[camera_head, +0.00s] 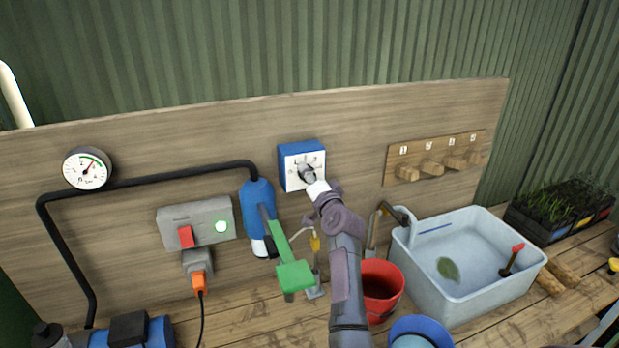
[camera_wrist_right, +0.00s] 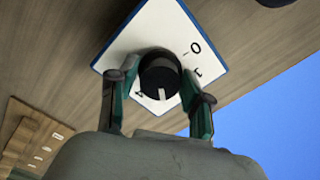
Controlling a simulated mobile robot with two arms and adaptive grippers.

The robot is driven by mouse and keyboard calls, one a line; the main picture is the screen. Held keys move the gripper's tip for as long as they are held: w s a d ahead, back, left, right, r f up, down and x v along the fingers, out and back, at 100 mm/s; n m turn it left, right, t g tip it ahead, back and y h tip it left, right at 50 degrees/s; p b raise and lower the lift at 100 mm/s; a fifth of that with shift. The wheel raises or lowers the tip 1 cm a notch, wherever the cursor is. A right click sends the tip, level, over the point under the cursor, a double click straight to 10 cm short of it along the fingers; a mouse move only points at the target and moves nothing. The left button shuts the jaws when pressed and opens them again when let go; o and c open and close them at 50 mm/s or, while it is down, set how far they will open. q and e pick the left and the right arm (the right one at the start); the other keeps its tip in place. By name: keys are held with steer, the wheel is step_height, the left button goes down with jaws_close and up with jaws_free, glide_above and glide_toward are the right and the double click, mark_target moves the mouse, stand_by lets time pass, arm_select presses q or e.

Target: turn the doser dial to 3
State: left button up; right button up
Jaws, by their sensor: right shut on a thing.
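The doser (camera_head: 291,176) is a blue box with a white face on the wooden back board, in the upper middle of the head view. My right gripper (camera_head: 309,173) is at its face and covers most of the dial. In the right wrist view, the black round dial (camera_wrist_right: 158,72) sits between the two fingers of my right gripper (camera_wrist_right: 157,88), which is shut on it. The dial's white mark points down in that picture, between the printed 4 and 1. The 0 also shows; 2 and 3 cannot be made out. My left gripper is not in view.
A blue cylinder with a green lever (camera_head: 285,255) hangs left of my right arm. A grey switch box (camera_head: 195,222) and a gauge (camera_head: 87,168) are farther left. A red bucket (camera_head: 381,285), a sink (camera_head: 455,270) and a peg rack (camera_head: 435,157) are to the right.

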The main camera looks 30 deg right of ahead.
steer(key=shift+m, duration=0.6)
steer(key=o, duration=1)
steer(key=shift+c, duration=0.2)
steer(key=v, duration=1.2)
steer(key=shift+f, duration=0.1)
